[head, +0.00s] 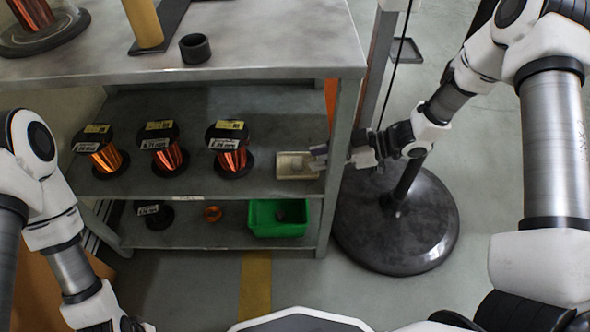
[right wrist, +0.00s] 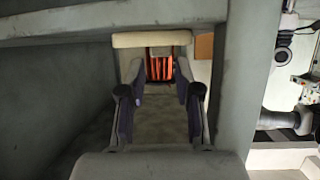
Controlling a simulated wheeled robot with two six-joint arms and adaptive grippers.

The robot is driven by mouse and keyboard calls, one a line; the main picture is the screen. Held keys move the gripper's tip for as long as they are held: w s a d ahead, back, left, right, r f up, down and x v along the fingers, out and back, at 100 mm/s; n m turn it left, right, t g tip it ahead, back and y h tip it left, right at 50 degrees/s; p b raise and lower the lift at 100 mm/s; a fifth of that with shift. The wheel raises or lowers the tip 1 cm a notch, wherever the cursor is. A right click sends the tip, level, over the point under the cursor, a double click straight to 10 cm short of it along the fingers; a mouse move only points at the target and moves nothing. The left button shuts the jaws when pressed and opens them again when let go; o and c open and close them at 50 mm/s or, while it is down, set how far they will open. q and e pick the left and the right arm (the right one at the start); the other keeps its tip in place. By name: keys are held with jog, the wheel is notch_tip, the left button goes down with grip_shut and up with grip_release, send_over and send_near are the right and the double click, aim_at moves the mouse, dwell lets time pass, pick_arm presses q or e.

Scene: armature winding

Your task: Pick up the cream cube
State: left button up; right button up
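A cream block-like thing (head: 291,168) sits at the right end of the middle shelf. Its top shows a smaller pale patch, and I cannot tell whether this is a cube in a shallow box. My right gripper (head: 318,157) reaches in past the shelf's right post, with its tips at the thing's right edge. In the right wrist view my right gripper (right wrist: 158,75) has its fingers apart with nothing clearly between them. A pale bar (right wrist: 152,39) shows beyond its fingertips. My left arm is at the lower left; its gripper (head: 128,325) is mostly cut off.
Copper wire spools (head: 230,150) stand left of the cream thing. The lower shelf holds a green bin (head: 265,228), an orange ring (head: 212,213) and a dark spool (head: 154,215). The shelf post (head: 342,150) is close to my right gripper. A black round base (head: 400,240) stands at right.

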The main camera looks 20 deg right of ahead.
aim_at(298, 161)
jog(key=b+x, duration=0.3)
jog(key=x, duration=0.1)
jog(key=shift+a+f, duration=0.25)
jog(key=shift+w+a, duration=0.1)
jog(key=shift+a, duration=0.05)
jog(key=shift+r, duration=0.2)
jog(key=c, duration=0.4)
jog(key=shift+o, duration=0.2)
